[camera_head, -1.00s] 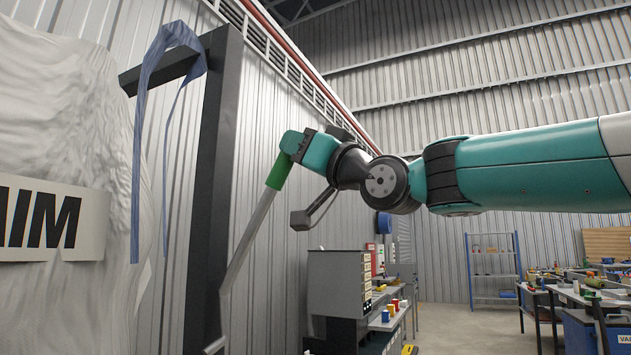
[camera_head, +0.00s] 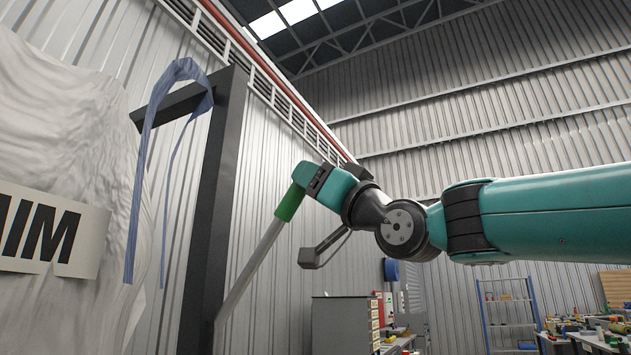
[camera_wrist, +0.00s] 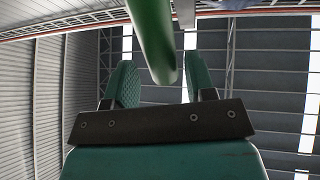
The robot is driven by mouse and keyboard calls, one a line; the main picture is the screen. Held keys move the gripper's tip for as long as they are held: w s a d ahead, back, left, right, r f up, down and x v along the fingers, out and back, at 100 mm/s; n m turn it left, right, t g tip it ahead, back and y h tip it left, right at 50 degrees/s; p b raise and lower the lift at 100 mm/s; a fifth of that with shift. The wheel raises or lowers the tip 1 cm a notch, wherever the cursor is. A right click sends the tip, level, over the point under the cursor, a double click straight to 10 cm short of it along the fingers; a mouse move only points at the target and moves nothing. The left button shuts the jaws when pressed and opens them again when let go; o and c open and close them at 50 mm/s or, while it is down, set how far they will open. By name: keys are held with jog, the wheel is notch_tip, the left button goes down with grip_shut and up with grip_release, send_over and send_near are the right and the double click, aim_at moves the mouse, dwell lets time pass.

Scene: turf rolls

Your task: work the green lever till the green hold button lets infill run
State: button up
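The lever's green grip (camera_head: 289,203) sits at the upper end of a slanted grey lever shaft (camera_head: 252,268), which leans up to the right beside a dark post. My gripper (camera_head: 304,178) is at the top end of this grip. In the wrist view, the green grip (camera_wrist: 153,35) reaches down between my two fingers, which stand apart with narrow gaps on both sides. The lever's lower end is at the bottom edge of the head view. I see no green hold button in either view.
The dark post (camera_head: 212,220) stands close left of the lever, with a blue strap (camera_head: 137,190) over its side arm. A large white bag (camera_head: 65,120) fills the left. A grey cabinet (camera_head: 340,325) stands beyond the lever. A ribbed wall runs behind.

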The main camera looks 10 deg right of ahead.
jog(key=shift+o, duration=0.2)
jog(key=shift+a, duration=0.1)
jog(key=shift+f, duration=0.1)
jog(key=b+v, duration=1.7)
jog(key=b, duration=0.1)
jog(key=shift+s+f, duration=0.1)
jog(key=shift+s, duration=0.05)
